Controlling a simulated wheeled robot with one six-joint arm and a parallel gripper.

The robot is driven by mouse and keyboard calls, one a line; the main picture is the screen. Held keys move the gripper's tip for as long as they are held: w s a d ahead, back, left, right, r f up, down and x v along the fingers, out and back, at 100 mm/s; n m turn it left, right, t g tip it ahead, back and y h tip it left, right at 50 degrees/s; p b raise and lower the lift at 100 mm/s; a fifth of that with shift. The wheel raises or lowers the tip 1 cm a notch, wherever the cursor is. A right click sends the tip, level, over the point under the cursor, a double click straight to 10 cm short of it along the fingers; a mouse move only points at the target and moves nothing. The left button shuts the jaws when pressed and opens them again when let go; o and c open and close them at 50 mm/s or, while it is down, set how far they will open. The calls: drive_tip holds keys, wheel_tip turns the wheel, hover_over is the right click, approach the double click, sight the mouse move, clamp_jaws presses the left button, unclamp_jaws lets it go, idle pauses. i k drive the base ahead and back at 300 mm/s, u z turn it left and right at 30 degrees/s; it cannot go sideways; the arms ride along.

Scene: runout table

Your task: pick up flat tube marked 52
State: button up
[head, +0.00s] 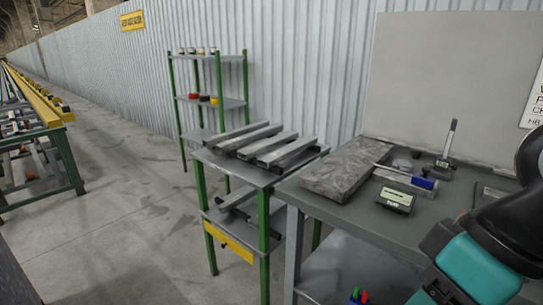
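Several grey metal tubes lie side by side on the top of a green-legged stand (214,162) in the middle of the head view. One is the rear tube (243,136), and one is the nearer tube (286,150) with an open end facing me. More pieces lie on the lower shelf (236,214). No mark 52 can be read, so I cannot tell which tube is the flat one marked 52. Parts of my teal and black arm show at the lower right. My gripper is not in view.
A workbench (340,215) at right holds a granite slab (345,170), a small display (396,199), a blue-ended block (424,183) and an upright gauge (447,150). A green shelf rack (218,100) stands behind. Roller tables (65,118) are at left. Open floor lies between.

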sight(251, 152)
drive_tip(key=z, duration=0.05)
drive_tip(key=k, duration=0.1)
drive_tip(key=u, duration=1.2)
drive_tip(key=i, duration=3.7)
drive_tip(key=z, duration=1.55)
